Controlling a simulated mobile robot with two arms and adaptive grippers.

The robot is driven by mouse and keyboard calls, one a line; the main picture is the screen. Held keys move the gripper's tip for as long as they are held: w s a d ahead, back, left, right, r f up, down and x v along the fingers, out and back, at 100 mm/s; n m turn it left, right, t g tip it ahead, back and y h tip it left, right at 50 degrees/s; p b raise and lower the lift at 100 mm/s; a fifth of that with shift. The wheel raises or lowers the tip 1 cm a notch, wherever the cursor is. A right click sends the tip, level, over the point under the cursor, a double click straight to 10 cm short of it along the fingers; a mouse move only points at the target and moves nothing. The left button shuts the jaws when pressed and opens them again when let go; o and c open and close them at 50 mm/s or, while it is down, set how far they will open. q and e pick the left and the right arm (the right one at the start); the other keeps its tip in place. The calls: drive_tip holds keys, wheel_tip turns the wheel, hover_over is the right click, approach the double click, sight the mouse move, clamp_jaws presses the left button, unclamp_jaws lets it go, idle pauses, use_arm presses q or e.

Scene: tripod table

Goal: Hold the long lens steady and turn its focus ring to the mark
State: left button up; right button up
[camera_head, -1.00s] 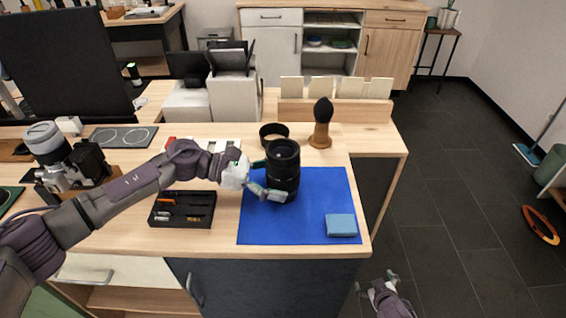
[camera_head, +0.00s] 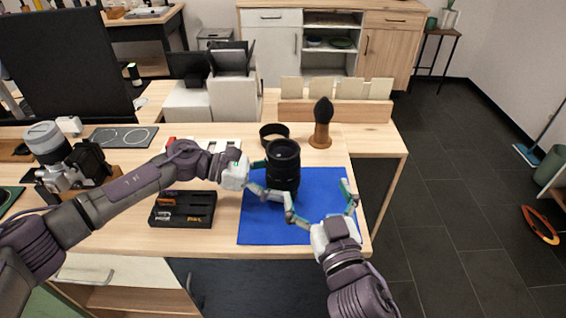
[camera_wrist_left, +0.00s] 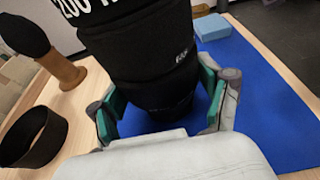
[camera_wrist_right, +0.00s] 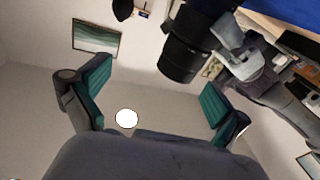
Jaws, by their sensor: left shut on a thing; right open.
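The long black lens (camera_head: 283,165) stands upright on the blue mat (camera_head: 262,228). It fills the upper middle of the left wrist view (camera_wrist_left: 150,55), with white lettering on its barrel. My left gripper (camera_head: 274,178) is shut on the lower part of the lens, a finger on each side. My right gripper (camera_head: 320,200) is open and empty, in front and to the right of the lens, apart from it. The right wrist view shows the lens (camera_wrist_right: 185,45) beyond the open fingers. I cannot make out the focus mark.
A light blue block (camera_wrist_left: 210,27) lies on the mat, hidden in the head view by my right gripper. A black ring (camera_head: 273,134) and a wooden-handled brush (camera_head: 321,125) stand behind the lens. A black tray (camera_head: 183,210) of small items lies left of the mat.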

sight(283, 164)
drive_tip(key=shift+s+a+f+g+y, duration=0.25)
drive_tip(key=shift+s+a+g, duration=0.05)
drive_tip(key=shift+s+a, duration=0.3)
drive_tip(key=shift+s+a+f+g+y, duration=0.3)
drive_tip(key=shift+s+a, duration=0.15)
drive_tip(key=shift+a, duration=0.2)
drive_tip(key=shift+w+a, duration=0.2)
drive_tip(key=shift+w, duration=0.1)
drive_tip(key=x, duration=1.1)
drive_tip(key=shift+m, duration=0.3)
drive_tip(key=c, duration=1.2)
drive_tip(key=shift+m+t+h, duration=0.3)
drive_tip(key=shift+m+h, duration=0.4)
drive_tip(key=shift+h, duration=0.55)
